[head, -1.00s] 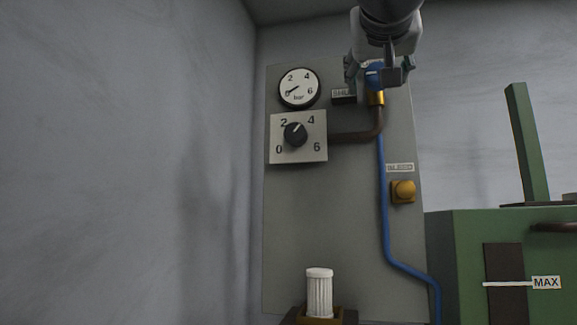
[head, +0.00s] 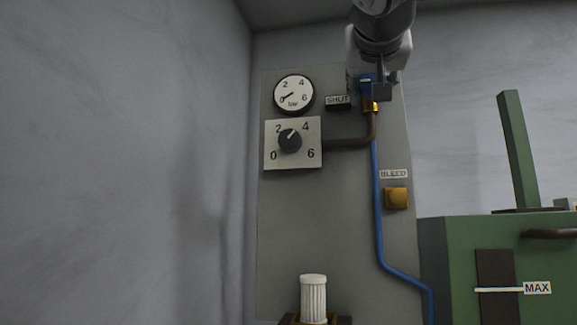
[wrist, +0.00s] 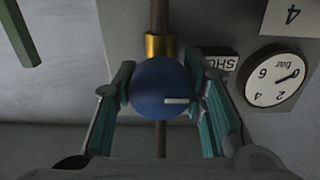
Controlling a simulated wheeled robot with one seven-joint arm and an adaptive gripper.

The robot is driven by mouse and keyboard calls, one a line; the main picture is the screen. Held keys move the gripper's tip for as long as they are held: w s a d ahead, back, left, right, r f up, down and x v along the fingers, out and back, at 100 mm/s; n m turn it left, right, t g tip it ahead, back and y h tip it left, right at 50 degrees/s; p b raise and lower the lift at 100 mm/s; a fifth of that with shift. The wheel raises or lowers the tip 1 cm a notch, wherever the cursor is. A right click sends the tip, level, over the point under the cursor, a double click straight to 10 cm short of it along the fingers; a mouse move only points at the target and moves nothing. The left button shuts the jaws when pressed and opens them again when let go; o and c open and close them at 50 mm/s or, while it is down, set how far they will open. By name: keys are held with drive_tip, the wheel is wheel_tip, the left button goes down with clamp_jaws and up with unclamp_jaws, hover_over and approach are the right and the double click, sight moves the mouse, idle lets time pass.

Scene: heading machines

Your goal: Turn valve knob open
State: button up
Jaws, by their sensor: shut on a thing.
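The blue valve knob (wrist: 160,88) is round with a white pointer mark and sits on a brass fitting (wrist: 160,46) on the pipe. My gripper (wrist: 163,92) is shut on the knob, one finger on each side of it, in the wrist view. The mark points right, towards the SHUT label (wrist: 220,60). In the head view my gripper (head: 371,90) covers most of the knob; only a bit of blue (head: 366,79) shows. The SHUT label also shows in the head view (head: 338,100), left of the knob.
The grey panel (head: 325,230) carries a pressure gauge (head: 293,95) with its needle near 0 and a black dial (head: 290,140). Below are a yellow bleed button (head: 396,197), a blue hose (head: 380,230) and a white filter (head: 313,298). A green machine (head: 450,260) stands at right.

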drive_tip(key=m+b, duration=0.3)
drive_tip(key=shift+w+f+m, duration=0.1)
drive_tip(key=shift+m, duration=0.3)
drive_tip(key=m+b, duration=0.2)
drive_tip(key=m, duration=0.2)
drive_tip(key=m+b, duration=0.1)
drive_tip(key=m, duration=0.8)
drive_tip(key=shift+m, duration=0.4)
drive_tip(key=o, duration=1.2)
